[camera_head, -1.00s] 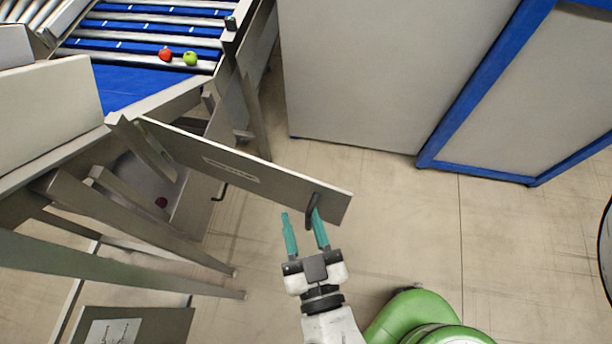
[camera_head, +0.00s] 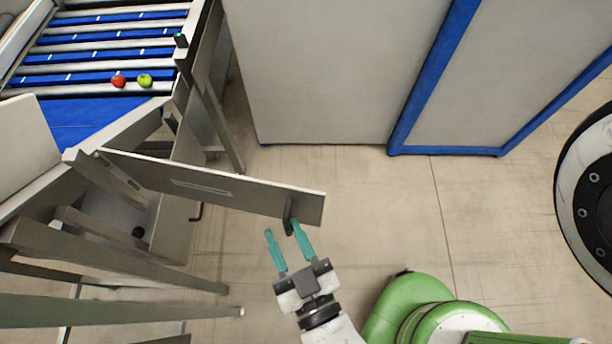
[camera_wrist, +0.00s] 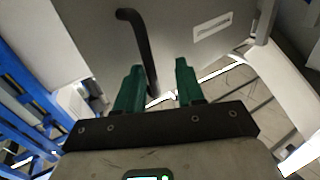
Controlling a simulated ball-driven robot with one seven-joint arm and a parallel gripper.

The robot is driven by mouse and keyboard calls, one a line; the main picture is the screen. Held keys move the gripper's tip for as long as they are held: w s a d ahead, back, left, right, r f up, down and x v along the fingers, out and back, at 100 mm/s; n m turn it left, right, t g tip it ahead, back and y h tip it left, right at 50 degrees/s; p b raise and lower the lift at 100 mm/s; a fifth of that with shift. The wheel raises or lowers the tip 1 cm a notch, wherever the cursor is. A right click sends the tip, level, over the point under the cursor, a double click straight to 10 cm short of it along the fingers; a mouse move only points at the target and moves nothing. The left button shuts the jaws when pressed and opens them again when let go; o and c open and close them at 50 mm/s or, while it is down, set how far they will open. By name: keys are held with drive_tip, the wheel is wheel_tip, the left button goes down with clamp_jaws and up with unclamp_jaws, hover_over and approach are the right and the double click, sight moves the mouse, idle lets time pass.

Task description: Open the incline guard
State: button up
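The incline guard (camera_head: 235,193) is a flat grey panel with a pale label. It is hinged at its left end on the conveyor frame and stands swung out over the floor. Its black bar handle (camera_head: 288,212) is near the free right end. My gripper (camera_head: 285,234) is open just in front of the handle, its two green fingers apart. In the wrist view, the guard (camera_wrist: 98,37) fills the upper part. The handle (camera_wrist: 141,48) hangs down with its lower end between the fingertips, closer to the left finger. I cannot tell whether they touch.
The conveyor (camera_head: 110,55) at upper left carries a red apple (camera_head: 118,81) and a green apple (camera_head: 145,80). A grey cabinet with blue frame (camera_head: 330,80) stands behind. Grey support legs (camera_head: 130,262) are at lower left. Floor (camera_head: 380,210) right of the guard is clear.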

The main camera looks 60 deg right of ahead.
drive_tip(key=v, duration=0.9)
drive_tip(key=shift+s, duration=0.15)
idle(0.4)
